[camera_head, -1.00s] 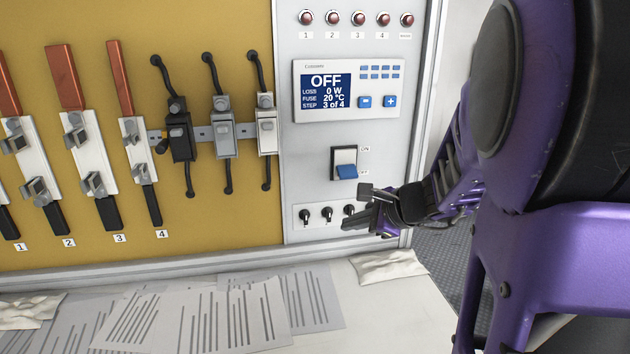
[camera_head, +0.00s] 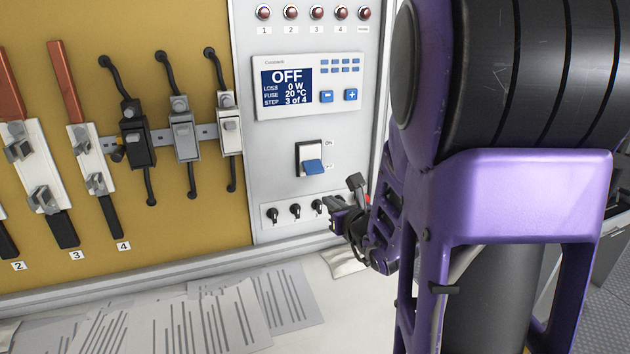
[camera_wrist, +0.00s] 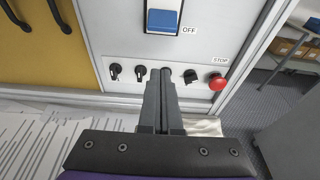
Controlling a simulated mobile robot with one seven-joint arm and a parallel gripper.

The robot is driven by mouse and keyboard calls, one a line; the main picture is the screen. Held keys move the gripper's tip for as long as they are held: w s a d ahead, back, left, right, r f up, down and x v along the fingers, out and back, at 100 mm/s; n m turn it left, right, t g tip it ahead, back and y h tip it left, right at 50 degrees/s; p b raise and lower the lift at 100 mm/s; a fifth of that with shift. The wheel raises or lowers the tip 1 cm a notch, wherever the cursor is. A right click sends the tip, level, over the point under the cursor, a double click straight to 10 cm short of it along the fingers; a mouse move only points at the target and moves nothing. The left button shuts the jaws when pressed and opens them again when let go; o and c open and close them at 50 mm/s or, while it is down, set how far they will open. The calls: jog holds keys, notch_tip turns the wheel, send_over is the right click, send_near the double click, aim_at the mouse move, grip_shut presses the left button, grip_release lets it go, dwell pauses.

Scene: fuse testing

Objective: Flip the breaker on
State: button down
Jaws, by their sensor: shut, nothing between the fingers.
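The breaker is a blue rocker lever (camera_head: 313,166) in a dark frame on the grey control panel (camera_head: 280,140). The lever is tilted down toward the OFF label, and the panel display (camera_head: 287,86) reads OFF. In the wrist view the blue lever (camera_wrist: 162,20) is at the top, above the fingertips. My gripper (camera_head: 335,208) is shut and empty, below and slightly right of the breaker, in front of the row of black knobs. In the wrist view the shut fingers (camera_wrist: 161,78) point at the panel and cover part of that row.
Black rotary knobs (camera_head: 295,211) line the panel's lower strip. A red stop button (camera_wrist: 217,82) is right of the fingers. Fuse holders (camera_head: 182,132) are on the yellow board at left. Papers (camera_head: 215,318) lie on the white table. Space before the breaker looks clear.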

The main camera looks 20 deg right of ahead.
aim_at(313, 167)
jog(key=shift+w, duration=0.1)
jog(key=x, duration=1)
jog(key=shift+s+r+p, duration=0.1)
jog(key=shift+s+r, duration=0.2)
jog(key=shift+r, duration=0.3)
jog(key=shift+s+r+p, duration=0.15)
jog(key=shift+s+r, duration=0.2)
jog(key=shift+r, duration=0.3)
jog(key=shift+s+r+p, duration=0.1)
jog(key=shift+s+r, duration=0.2)
jog(key=shift+r, duration=0.3)
jog(key=shift+d+r, duration=0.1)
jog(key=shift+r+p, duration=0.1)
jog(key=shift+p, duration=0.3)
jog(key=shift+g+p, duration=0.5)
jog(key=shift+g, duration=0.1)
